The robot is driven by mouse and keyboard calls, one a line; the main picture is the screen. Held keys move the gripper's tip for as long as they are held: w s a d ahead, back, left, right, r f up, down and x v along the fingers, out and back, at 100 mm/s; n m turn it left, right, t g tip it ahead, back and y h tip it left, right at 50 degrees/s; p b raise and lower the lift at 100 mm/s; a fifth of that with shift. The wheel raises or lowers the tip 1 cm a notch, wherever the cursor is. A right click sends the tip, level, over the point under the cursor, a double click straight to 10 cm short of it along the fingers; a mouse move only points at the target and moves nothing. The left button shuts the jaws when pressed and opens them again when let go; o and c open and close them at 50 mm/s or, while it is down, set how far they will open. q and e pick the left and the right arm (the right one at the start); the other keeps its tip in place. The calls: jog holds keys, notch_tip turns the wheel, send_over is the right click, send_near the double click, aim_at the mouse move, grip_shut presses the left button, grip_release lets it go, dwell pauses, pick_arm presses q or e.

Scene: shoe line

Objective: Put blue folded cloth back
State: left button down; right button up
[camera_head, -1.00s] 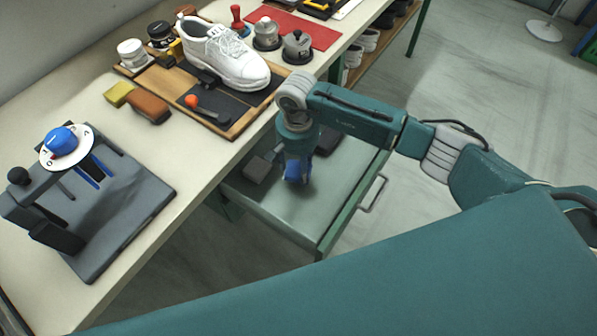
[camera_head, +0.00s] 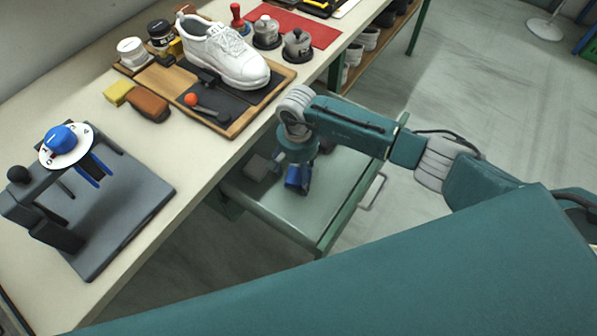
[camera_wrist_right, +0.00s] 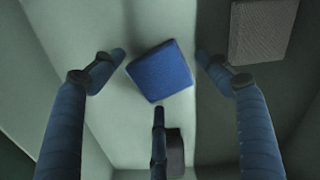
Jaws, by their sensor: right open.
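The blue folded cloth (camera_wrist_right: 160,70) lies in the open drawer, seen from above in the right wrist view, slightly turned. My right gripper (camera_head: 298,178) points down into the drawer. Its blue fingers are spread open around the cloth, with one finger at the cloth's near edge. I cannot tell whether any finger touches it. In the head view the gripper mostly hides the cloth. The drawer (camera_head: 285,222) is pulled out below the bench. My left gripper is not in view.
A grey block (camera_wrist_right: 262,30) lies in the drawer beside the cloth, and a dark block (camera_wrist_right: 175,150) lies on the near side. The bench above holds a white shoe (camera_head: 228,55), a wooden board (camera_head: 240,125) and a grey fixture (camera_head: 120,205). The drawer's front is clear.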

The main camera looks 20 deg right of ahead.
aim_at(298, 175)
notch_tip(298, 175, up, 12)
jog(key=shift+r+b, duration=0.15)
jog(key=shift+b, duration=0.25)
dwell(0.5)
